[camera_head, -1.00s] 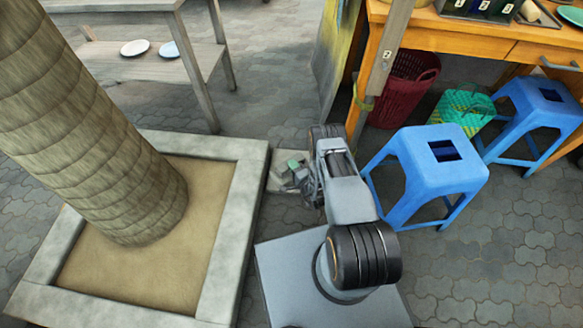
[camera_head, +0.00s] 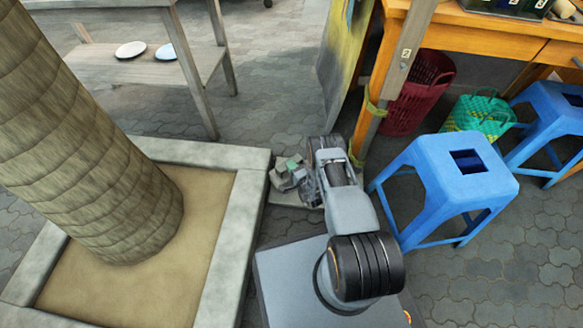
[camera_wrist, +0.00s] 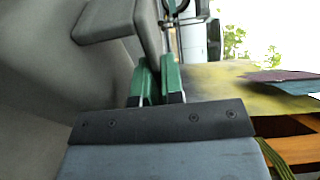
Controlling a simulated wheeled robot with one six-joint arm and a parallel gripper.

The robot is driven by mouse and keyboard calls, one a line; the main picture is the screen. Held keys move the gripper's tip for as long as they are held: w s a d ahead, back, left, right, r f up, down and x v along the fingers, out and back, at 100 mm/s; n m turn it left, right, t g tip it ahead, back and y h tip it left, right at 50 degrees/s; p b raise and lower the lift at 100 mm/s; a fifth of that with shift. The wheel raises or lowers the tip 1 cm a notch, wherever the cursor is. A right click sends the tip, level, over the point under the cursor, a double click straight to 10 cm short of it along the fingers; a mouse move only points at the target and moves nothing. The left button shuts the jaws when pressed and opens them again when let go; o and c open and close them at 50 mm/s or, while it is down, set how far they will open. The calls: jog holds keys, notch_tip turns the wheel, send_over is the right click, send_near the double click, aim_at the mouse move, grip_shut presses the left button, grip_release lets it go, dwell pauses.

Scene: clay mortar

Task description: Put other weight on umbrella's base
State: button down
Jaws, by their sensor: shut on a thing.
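My gripper (camera_head: 293,170) is low in front of me, between the planter and the blue stool. In the wrist view its two green fingers (camera_wrist: 158,80) are close together on part of a grey thing (camera_wrist: 152,30), which I take to be the weight. Its full shape is hidden. In the head view, a pale slab (camera_head: 283,197) lies on the ground under and behind the gripper. It may be the umbrella's base, but my arm covers much of it. I cannot tell whether the held thing touches it.
A stone planter (camera_head: 225,230) with a thick trunk (camera_head: 90,160) fills the left. A blue stool (camera_head: 455,180) stands close on the right. A wooden post (camera_head: 385,90), a red basket (camera_head: 420,90) and an orange table (camera_head: 480,45) are behind. Paving is clear between the planter and the grey table (camera_head: 195,70).

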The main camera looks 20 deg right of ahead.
jog(key=shift+w+r, duration=0.15)
jog(key=shift+w, duration=0.05)
jog(key=shift+w+f+b, duration=0.15)
jog(key=shift+f+b, duration=0.05)
jog(key=shift+b, duration=0.1)
jog(key=shift+w+f+b, duration=0.15)
jog(key=shift+f+b, duration=0.55)
jog(key=shift+f, duration=0.15)
jog(key=shift+w+f+b, duration=0.1)
jog(key=shift+f+b, duration=0.55)
jog(key=shift+f, duration=0.3)
jog(key=c, duration=1.6)
grip_release()
jog(key=shift+s+f, duration=0.2)
jog(key=shift+c, duration=0.2)
jog(key=o, duration=0.4)
jog(key=shift+r, duration=0.1)
